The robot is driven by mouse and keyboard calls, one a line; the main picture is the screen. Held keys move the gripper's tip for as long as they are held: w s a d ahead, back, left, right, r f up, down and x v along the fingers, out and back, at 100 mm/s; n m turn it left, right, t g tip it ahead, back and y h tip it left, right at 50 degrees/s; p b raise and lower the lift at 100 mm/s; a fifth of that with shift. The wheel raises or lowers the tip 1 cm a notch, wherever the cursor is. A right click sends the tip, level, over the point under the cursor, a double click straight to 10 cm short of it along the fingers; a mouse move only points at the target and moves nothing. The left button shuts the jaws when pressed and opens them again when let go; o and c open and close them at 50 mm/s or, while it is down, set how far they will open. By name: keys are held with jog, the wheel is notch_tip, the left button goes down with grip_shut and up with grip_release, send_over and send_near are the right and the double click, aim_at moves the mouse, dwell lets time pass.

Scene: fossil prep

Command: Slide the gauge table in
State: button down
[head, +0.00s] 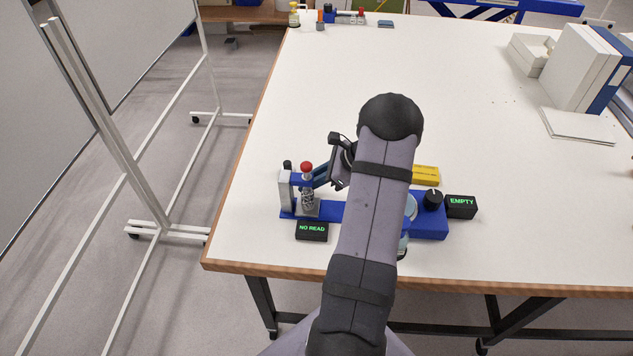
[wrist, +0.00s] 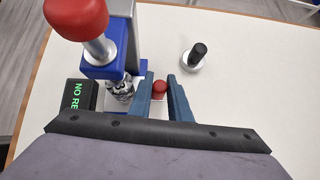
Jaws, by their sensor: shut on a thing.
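The gauge stands on a blue base (head: 328,211) near the table's front edge. A grey post (head: 286,190) and a red-topped plunger (head: 307,168) rise at its left end. A speckled grey piece (head: 308,200) sits below the plunger; it also shows in the wrist view (wrist: 121,91). The gauge table cannot be made out clearly. My gripper (head: 318,178) is beside the plunger, on its right. In the wrist view my fingers (wrist: 163,88) are shut on a small red knob (wrist: 160,86). What the knob is fixed to is hidden. The display (head: 312,231) reads "NO READ".
A blue block with a black dial (head: 433,199) and a display reading "EMPTY" (head: 461,206) lie right of my arm. A yellow block (head: 425,175) is behind them. A black peg on a grey disc (wrist: 194,60) stands close by. The table's middle is clear.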

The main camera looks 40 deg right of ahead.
jog(key=c, duration=1.9)
grip_release()
jog(key=shift+w+a, duration=0.2)
jog(key=shift+a, duration=0.05)
jog(key=shift+s+d, duration=0.1)
jog(key=shift+d, duration=0.05)
jog(key=shift+s+d+r, duration=0.2)
jog(key=shift+d+r, duration=0.05)
jog(key=shift+r, duration=0.1)
jog(key=b+v, duration=0.2)
jog(key=v, duration=0.4)
jog(key=shift+r, duration=0.15)
